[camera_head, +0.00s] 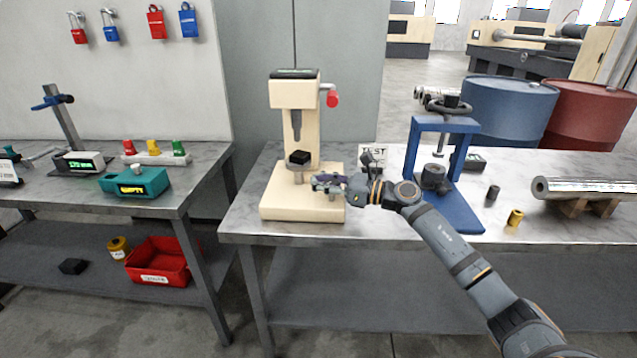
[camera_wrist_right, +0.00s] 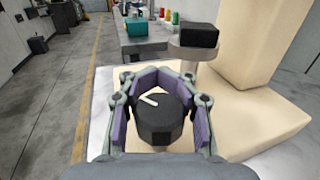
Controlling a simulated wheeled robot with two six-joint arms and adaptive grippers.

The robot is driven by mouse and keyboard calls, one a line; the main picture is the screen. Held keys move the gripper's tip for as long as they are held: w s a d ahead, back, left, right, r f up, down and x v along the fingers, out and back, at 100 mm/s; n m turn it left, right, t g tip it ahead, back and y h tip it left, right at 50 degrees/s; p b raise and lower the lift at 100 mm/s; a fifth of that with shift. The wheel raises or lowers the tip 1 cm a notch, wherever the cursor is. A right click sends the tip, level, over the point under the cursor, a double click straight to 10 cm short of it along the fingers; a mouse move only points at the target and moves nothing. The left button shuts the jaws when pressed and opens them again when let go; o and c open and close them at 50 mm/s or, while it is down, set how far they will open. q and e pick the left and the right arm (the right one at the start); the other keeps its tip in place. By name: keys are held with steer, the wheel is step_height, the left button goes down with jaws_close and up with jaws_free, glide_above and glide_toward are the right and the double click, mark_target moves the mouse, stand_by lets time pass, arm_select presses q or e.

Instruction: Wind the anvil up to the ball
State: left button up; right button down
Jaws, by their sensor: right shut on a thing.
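A cream tester (camera_head: 302,95) stands on the steel bench. Its grey indenter (camera_head: 296,124) points down, its tip too small to show the ball. Below it the round anvil (camera_head: 298,166) bears a black block (camera_head: 299,156), with a small gap up to the indenter. The anvil (camera_wrist_right: 193,52) and the block (camera_wrist_right: 198,36) also show in the right wrist view. My right gripper (camera_head: 326,183) is low at the tester's right front. In the right wrist view its purple pads are shut around a black knob (camera_wrist_right: 158,122) with a white mark. My left gripper is not in view.
A blue press (camera_head: 455,195) stands right of the tester, close to my right arm. A red lever knob (camera_head: 332,98) sticks out of the tester's upper right side.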

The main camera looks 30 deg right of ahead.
stand_by(1.1)
steer(key=c, duration=1.1)
jaws_free()
steer(key=shift+c, duration=0.2)
steer(key=shift+r, duration=0.1)
step_height(320, 180, up, 10)
